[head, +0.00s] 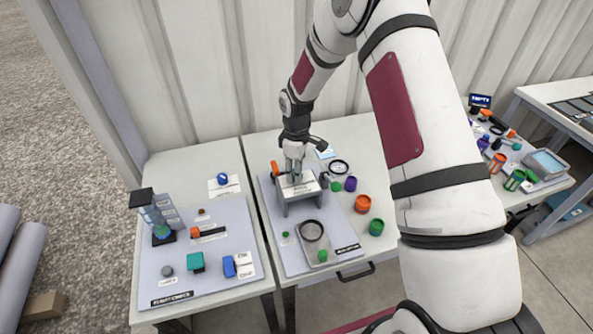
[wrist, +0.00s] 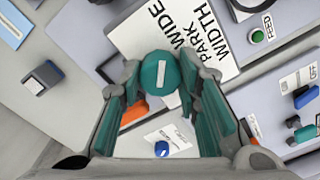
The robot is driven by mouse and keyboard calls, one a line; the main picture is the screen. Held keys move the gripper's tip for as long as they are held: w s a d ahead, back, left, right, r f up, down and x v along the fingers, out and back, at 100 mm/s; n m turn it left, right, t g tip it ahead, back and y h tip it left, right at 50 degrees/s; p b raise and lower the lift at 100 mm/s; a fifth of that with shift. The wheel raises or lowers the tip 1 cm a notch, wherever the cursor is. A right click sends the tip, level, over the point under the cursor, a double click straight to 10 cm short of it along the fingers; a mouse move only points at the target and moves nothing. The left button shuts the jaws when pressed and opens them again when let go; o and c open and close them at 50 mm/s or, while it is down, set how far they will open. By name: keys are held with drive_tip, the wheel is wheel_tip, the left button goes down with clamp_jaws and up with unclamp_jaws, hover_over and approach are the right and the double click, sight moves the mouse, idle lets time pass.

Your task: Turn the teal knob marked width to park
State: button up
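The teal knob (wrist: 160,73) is round with a short white mark, which runs nearly up and down in the wrist view. It sits at the edge of a white plate (wrist: 190,30) lettered WIDE, WIDTH and PARK. My gripper (wrist: 160,82) is open, its two teal-padded fingers on either side of the knob. Whether a pad touches the knob I cannot tell. In the head view my gripper (head: 296,172) is over the grey stand (head: 299,191) with the white plate on top; the knob is hidden there by the gripper.
An orange part (head: 274,168) stands close to the left of my gripper. Orange (head: 362,203) and green (head: 376,227) cups stand to the right. A second board (head: 205,250) lies left.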

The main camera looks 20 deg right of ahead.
drive_tip(key=shift+c, duration=0.6)
drive_tip(key=shift+m, duration=0.3)
drive_tip(key=m+b, duration=0.1)
drive_tip(key=m, duration=0.3)
drive_tip(key=shift+b, duration=0.3)
drive_tip(key=shift+m+b, duration=0.6)
drive_tip(key=shift+m, duration=2)
drive_tip(key=o, duration=1.1)
drive_tip(key=shift+o, duration=0.2)
